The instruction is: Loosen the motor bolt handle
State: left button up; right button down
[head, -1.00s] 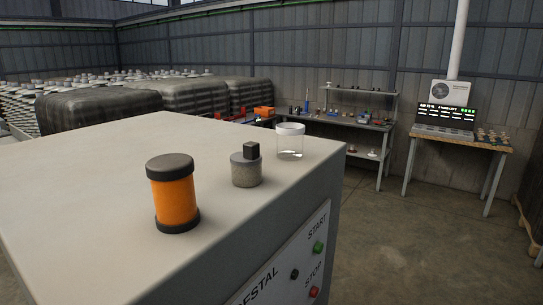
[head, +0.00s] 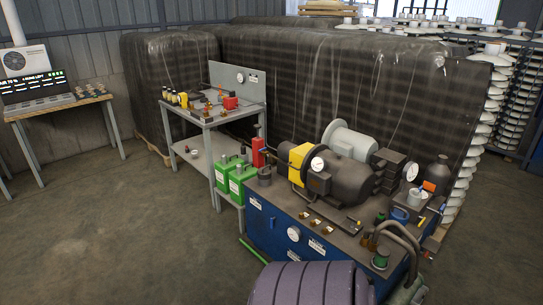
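A dark motor-like machine (head: 340,182) lies on the blue workbench (head: 262,228) right of centre in the head view. A yellow block (head: 299,158), a round white gauge (head: 317,164) and a light grey cylinder (head: 352,139) are at its left end and behind it. Several small brownish pieces lie on the bench top in front of it. I cannot tell which part is the bolt handle; it is too small or hidden. Neither of my grippers is in view.
A ribbed purplish object (head: 312,285) stands at the bottom edge, close before the bench. Green canisters (head: 240,182) stand at the bench's left. A grey table (head: 203,118) stands behind them. Wrapped stacks (head: 340,70) block the back. The floor (head: 120,235) is clear at left.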

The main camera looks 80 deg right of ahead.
aim_at(354, 221)
jog(key=z, duration=3.1)
jog(key=i+u, duration=0.35)
jog(key=i, duration=0.7)
